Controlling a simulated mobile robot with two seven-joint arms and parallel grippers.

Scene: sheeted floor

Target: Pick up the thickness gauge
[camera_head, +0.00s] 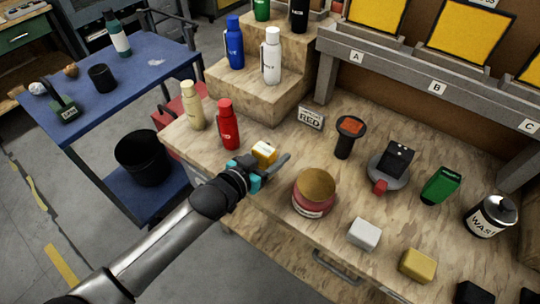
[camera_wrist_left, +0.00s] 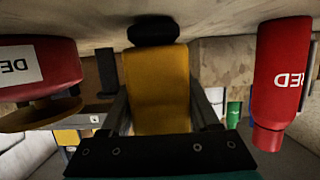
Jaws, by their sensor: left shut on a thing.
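My left gripper (camera_head: 268,168) reaches in from the left over the wooden table and is shut on a small yellow device (camera_head: 264,151), which I take to be the thickness gauge. In the left wrist view the yellow body (camera_wrist_left: 158,90) is upright between the two fingers, with a dark rounded end (camera_wrist_left: 153,30) towards the table surface. Part of it is hidden by the gripper in the head view. I cannot tell whether it touches the table. My right gripper is not in view.
A red bottle (camera_head: 228,125) stands left of the gripper and a red tub with a brown lid (camera_head: 315,190) right of it; both are close. A black tool (camera_head: 348,136), a RED sign (camera_head: 311,118) and a wooden step (camera_head: 262,95) stand farther back. Blocks lie at the front right.

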